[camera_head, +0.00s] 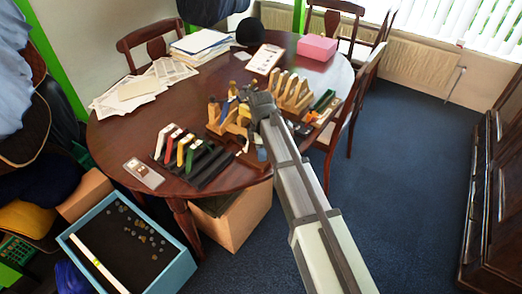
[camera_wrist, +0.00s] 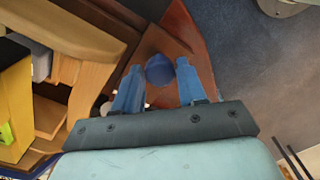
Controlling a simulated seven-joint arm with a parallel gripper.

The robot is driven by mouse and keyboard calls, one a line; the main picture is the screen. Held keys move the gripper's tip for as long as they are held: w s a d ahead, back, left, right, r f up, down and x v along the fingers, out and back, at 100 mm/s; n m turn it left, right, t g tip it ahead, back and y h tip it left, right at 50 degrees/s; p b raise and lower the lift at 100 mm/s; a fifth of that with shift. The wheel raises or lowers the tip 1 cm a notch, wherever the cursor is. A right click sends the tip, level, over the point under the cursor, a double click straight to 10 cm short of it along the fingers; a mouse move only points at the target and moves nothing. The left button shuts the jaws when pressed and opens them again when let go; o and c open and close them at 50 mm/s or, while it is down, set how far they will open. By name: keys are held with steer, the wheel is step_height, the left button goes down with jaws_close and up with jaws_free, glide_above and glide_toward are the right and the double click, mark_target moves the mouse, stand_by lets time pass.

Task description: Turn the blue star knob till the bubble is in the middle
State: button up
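The blue knob (camera_wrist: 159,71) shows in the wrist view between the two blue fingers of my gripper (camera_wrist: 159,67), near their tips. A gap shows on each side of it, so my gripper is open around or just above the knob and not visibly touching it. The knob's star shape is not clear from here. In the head view my arm reaches over the near edge of the table, and the knob and fingertips cannot be made out for certain. I cannot make out the bubble in either view.
The oval wooden table (camera_head: 118,133) holds dark racks with coloured pieces (camera_head: 185,150), wooden racks (camera_head: 292,92), papers (camera_head: 200,44) and a pink box (camera_head: 317,47). A blue-edged tray (camera_head: 178,270) stands at lower left. Chairs stand at the table's right side.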

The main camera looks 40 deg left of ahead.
steer(key=o, duration=0.3)
steer(key=shift+o, duration=0.2)
steer(key=shift+r, duration=0.1)
step_height(320, 180, up, 14)
steer(key=shift+f, duration=0.2)
stand_by(0.8)
